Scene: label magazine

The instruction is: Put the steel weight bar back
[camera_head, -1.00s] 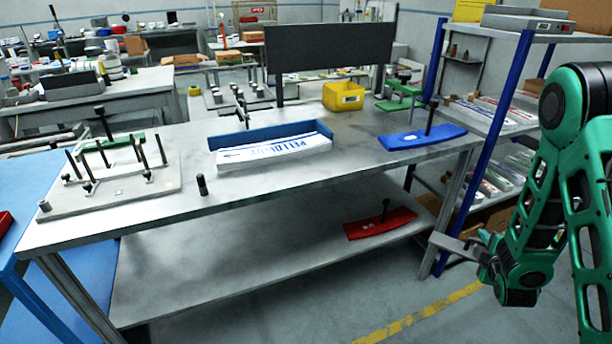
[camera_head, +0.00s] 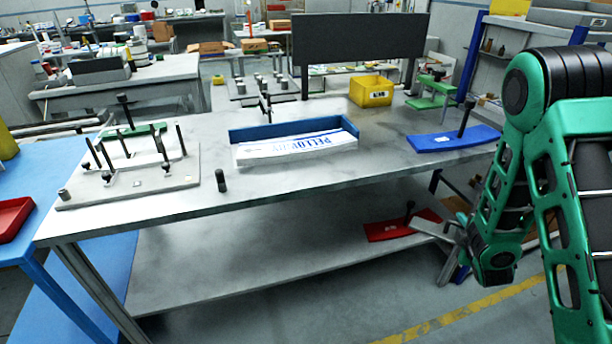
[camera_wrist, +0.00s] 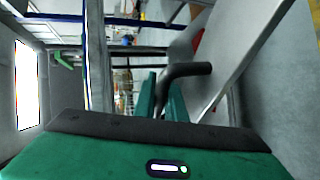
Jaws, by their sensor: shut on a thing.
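My gripper (camera_wrist: 163,98) shows at the right of the head view, in front of the table's right end, with its green fingers clear in the wrist view. It is shut on a dark bent handle (camera_wrist: 188,70). A grey steel bar (camera_head: 434,229) sticks out to the left of my gripper in the head view, and I take it as the steel weight bar. It overlaps the red plate in the picture. The label magazine, a blue-walled tray (camera_head: 252,134), holds a stack of white printed labels (camera_head: 300,150) on the table.
A blue plate with a post (camera_head: 450,140) lies at the table's right; a red plate with a post (camera_head: 395,230) lies on the lower shelf.

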